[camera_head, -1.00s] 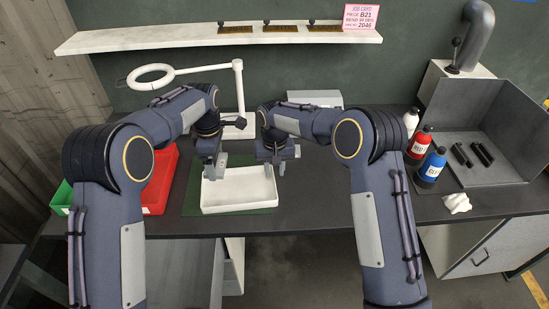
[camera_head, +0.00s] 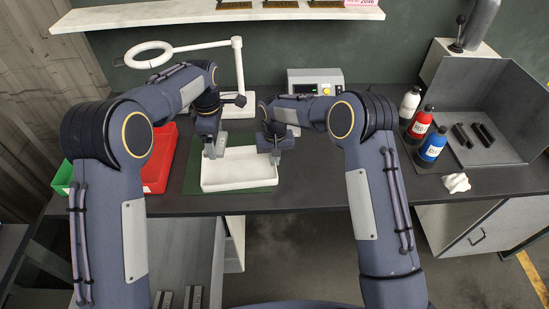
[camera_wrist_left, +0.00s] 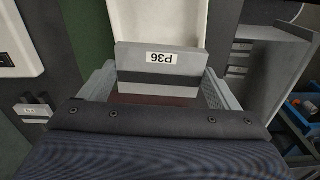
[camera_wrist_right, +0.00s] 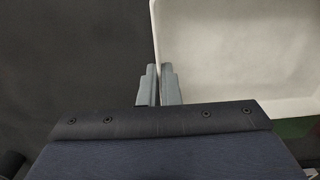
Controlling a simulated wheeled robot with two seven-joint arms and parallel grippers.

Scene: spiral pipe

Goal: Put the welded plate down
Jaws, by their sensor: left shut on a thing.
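The grey plate marked P36, which I take for the welded plate (camera_wrist_left: 161,68), has a dark band and sits between the fingers of my left gripper (camera_wrist_left: 155,88). In the head view my left gripper (camera_head: 214,150) is shut on it over the left end of the white tray (camera_head: 240,184). The tray also shows in the left wrist view (camera_wrist_left: 160,18). My right gripper (camera_head: 276,156) is at the tray's right end. In the right wrist view its fingers (camera_wrist_right: 159,85) are close together at the tray's wall; whether they pinch the wall is unclear.
A green mat (camera_head: 192,180) lies under the tray. A red bin (camera_head: 160,165) stands left. A magnifier lamp (camera_head: 150,54) and a device with a display (camera_head: 315,80) stand behind. Several bottles (camera_head: 431,148) and a white crumpled cloth (camera_head: 456,183) are right. The table's front edge is close.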

